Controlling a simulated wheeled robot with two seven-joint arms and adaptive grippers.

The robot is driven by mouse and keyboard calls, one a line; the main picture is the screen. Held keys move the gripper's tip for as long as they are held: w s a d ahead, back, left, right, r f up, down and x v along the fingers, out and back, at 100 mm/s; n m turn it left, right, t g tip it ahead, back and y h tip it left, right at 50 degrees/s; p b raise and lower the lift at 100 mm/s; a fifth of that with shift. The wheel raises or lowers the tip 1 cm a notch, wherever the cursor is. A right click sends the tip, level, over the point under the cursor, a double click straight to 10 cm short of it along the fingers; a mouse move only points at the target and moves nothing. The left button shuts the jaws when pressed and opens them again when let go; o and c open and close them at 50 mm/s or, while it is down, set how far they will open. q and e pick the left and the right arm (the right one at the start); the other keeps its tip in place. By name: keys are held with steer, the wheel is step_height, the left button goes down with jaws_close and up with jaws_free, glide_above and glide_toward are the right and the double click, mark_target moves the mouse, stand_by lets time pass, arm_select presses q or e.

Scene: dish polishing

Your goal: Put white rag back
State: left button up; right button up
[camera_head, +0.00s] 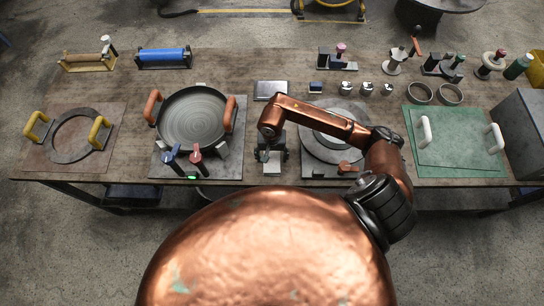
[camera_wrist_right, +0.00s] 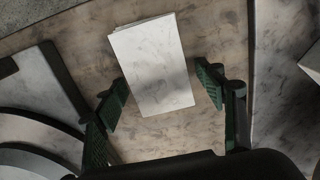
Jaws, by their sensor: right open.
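The white rag (camera_wrist_right: 152,65) looks like a flat, folded rectangle with grey smudges. In the right wrist view it lies on the brown worktop, with its near part between the fingers. A pale patch of the rag (camera_head: 272,166) also shows in the head view, under my right gripper. My right gripper (camera_wrist_right: 163,88) is open, with one green finger on each side of the rag and gaps visible at both sides. In the head view the gripper (camera_head: 269,155) points down near the table's front edge, partly hiding the rag. My left gripper is not in view.
Left of the gripper is a grey pan (camera_head: 193,118) with orange handles on a dark plate. Right of it is a round grey disc (camera_head: 326,150), partly under my arm. A grey block (camera_head: 270,90) lies behind. A green mat (camera_head: 455,163) lies farther right.

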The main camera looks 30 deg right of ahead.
mark_target(272, 157)
steer(key=shift+r, duration=0.4)
step_height(272, 157, up, 11)
steer(key=b, duration=0.2)
steer(key=shift+r, duration=0.2)
steer(key=shift+r, duration=0.1)
